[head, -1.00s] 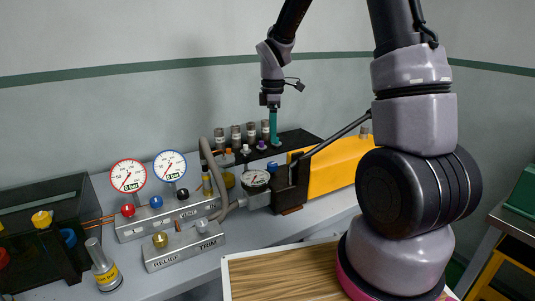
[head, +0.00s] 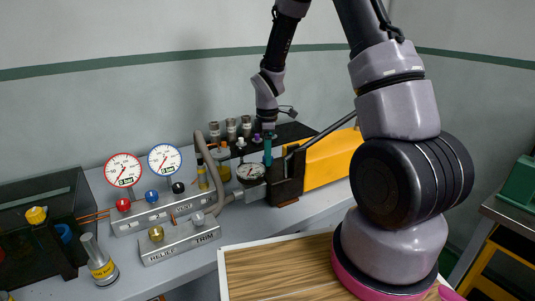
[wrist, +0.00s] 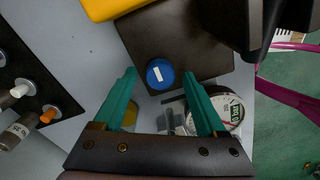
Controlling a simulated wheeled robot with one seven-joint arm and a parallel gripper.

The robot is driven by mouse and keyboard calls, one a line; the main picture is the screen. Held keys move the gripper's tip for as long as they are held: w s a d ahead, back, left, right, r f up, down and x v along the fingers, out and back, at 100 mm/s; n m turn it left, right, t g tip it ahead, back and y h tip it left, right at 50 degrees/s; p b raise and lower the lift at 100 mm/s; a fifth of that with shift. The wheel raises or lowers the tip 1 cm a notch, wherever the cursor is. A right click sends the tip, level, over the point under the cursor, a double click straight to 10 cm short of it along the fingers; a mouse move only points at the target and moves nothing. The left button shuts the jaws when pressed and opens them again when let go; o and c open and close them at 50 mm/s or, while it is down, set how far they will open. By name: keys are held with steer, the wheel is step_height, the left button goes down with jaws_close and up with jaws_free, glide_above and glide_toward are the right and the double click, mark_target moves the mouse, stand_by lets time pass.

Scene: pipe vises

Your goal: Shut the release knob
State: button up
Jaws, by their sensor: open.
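A round blue knob (wrist: 160,74) with a white mark, which looks like the release knob, sits on a dark block (wrist: 195,45) of the yellow pump (head: 325,160). My gripper (head: 268,161) is above that block in the head view. In the wrist view, my gripper (wrist: 159,76) is open, with its teal fingers on either side of the blue knob in the picture. I cannot tell whether the fingertips are level with it, and no contact is clear. In the head view the knob is not clearly visible near the fingers.
A pressure gauge (head: 251,172) and hose (head: 212,170) are close to the block. The pump's long handle (head: 330,129) slopes up right. Several capped bottles (head: 231,130) stand behind. A valve manifold (head: 180,240) and two dial gauges are at left.

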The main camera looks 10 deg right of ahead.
jaws_close()
steer(key=m, duration=0.4)
steer(key=shift+m, duration=0.4)
steer(key=m, duration=0.4)
steer(key=shift+m, duration=0.3)
steer(key=m, duration=0.4)
steer(key=shift+m, duration=0.3)
steer(key=shift+w+m, duration=0.1)
steer(key=shift+m, duration=1.8)
